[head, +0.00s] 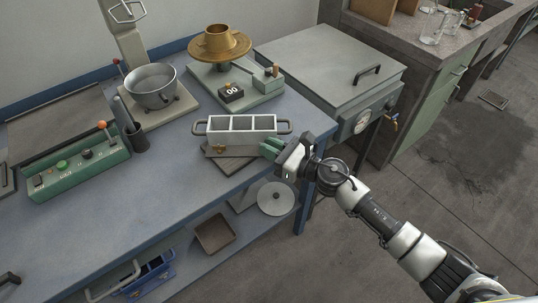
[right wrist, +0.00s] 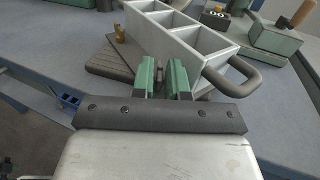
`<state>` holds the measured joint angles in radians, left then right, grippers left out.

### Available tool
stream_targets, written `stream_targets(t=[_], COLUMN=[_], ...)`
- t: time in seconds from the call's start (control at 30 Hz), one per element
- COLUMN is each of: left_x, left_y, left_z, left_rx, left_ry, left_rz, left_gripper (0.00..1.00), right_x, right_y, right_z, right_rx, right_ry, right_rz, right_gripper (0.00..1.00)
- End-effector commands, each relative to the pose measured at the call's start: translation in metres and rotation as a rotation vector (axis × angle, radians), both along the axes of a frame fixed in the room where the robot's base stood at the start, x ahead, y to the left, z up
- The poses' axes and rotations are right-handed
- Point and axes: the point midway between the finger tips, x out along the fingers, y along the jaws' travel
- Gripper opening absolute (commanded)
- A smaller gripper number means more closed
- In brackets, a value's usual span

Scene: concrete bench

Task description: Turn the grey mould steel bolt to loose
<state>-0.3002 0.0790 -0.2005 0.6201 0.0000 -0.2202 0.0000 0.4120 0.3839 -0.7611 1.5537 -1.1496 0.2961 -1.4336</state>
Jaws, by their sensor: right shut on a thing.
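The grey mould (head: 240,136) is a metal box with three open compartments in a row and a dark loop handle at each end. It sits on dark plates on the blue bench, and it also shows in the right wrist view (right wrist: 192,38). A brass fitting (right wrist: 120,33) is low on its side. My right gripper (head: 269,147) is at the mould's near right side, its green fingers (right wrist: 163,76) closed low against the side, below the right handle. It is shut on a small part there, apparently the steel bolt, which the fingers mostly hide.
A green control box (head: 75,172) and a metal bowl (head: 152,88) stand to the left. A brass dish on a green base (head: 222,44) and a black counter (head: 231,92) are behind the mould. A lidded grey cabinet (head: 330,60) is at right.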

Motion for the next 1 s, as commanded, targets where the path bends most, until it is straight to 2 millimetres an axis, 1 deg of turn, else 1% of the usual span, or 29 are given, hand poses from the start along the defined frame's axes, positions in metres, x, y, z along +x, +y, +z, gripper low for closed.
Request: stream_targets(t=[0.03, 0.2, 0.3, 0.5, 0.93, 0.97, 1.0], left_x=[0.000, 0.000, 0.000, 0.000, 0.000, 0.000, 0.000], left_y=[0.000, 0.001, 0.001, 0.001, 0.001, 0.001, 0.001], left_z=[-0.014, -0.030, -0.037, -0.042, -0.043, -0.043, -0.043], left_rx=[0.000, 0.001, 0.001, 0.001, 0.001, 0.001, 0.001], left_ry=[0.000, 0.000, 0.000, 0.000, 0.000, 0.000, 0.000], left_rz=[0.000, 0.000, 0.000, 0.000, 0.001, 0.001, 0.000], left_gripper=[0.43, 0.43, 0.43, 0.43, 0.43, 0.43, 0.43], right_x=[0.002, 0.003, 0.003, 0.003, 0.003, 0.003, 0.003], right_y=[-0.001, -0.001, -0.001, -0.001, -0.001, -0.001, -0.001], right_z=[-0.006, -0.004, -0.003, -0.001, 0.000, 0.000, 0.000], right_rx=[-0.001, -0.001, 0.000, 0.001, 0.001, 0.001, 0.001], right_ry=[-0.004, -0.004, -0.001, 0.000, 0.000, 0.000, 0.000], right_rz=[0.031, 0.121, 0.157, 0.198, 0.206, 0.206, 0.205], right_gripper=[0.00, 0.00, 0.00, 0.00, 0.00, 0.15, 0.22])
